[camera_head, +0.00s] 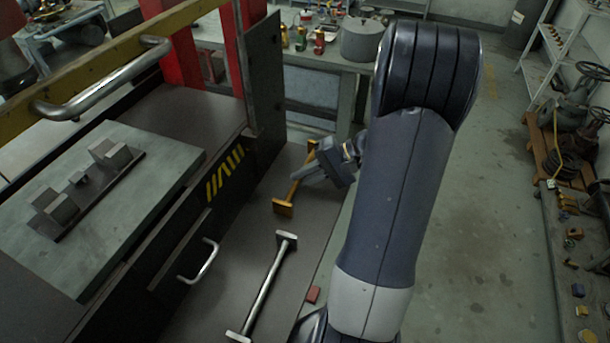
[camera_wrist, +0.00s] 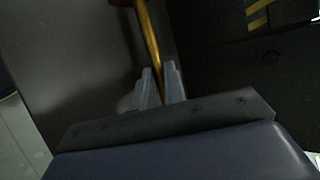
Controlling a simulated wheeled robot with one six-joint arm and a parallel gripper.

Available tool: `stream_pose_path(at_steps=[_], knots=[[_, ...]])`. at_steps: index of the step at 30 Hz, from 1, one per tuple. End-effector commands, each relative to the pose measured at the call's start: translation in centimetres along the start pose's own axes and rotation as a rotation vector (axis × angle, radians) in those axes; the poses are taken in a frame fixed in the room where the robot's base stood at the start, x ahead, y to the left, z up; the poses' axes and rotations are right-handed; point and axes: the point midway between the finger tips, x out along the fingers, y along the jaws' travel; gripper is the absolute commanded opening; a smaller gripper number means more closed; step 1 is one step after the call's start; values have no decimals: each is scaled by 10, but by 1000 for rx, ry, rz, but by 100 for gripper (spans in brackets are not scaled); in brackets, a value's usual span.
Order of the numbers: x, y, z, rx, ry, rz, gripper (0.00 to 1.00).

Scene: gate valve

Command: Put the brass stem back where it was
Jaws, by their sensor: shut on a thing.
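The brass stem (camera_head: 294,188) is a thin yellow bar with a flat foot at its near end. It lies along the dark bench ledge (camera_head: 235,232), and I cannot tell whether it rests on the surface or hangs just above it. My gripper (camera_head: 304,173) is shut on the stem around its middle. In the wrist view, the brass stem (camera_wrist: 150,38) runs up between the two grey fingertips of my gripper (camera_wrist: 159,75). The fingers and palm hide part of the bar there.
A steel bar (camera_head: 265,288) with square ends lies on the ledge nearer. A small red block (camera_head: 313,294) is by the ledge edge. Steel blocks (camera_head: 82,178) stand on a grey plate (camera_head: 150,205) at left. A drawer handle (camera_head: 205,262) sticks out.

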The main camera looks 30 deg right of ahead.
Motion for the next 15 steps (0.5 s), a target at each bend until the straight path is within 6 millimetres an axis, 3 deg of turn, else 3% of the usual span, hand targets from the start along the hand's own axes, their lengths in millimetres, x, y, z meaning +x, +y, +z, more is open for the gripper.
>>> stream_pose_path(at_steps=[10,11,15], knots=[[3,5,-2,-1,0,-1,0],[4,6,-2,0,0,0,13],[4,6,-1,0,0,0,24]])
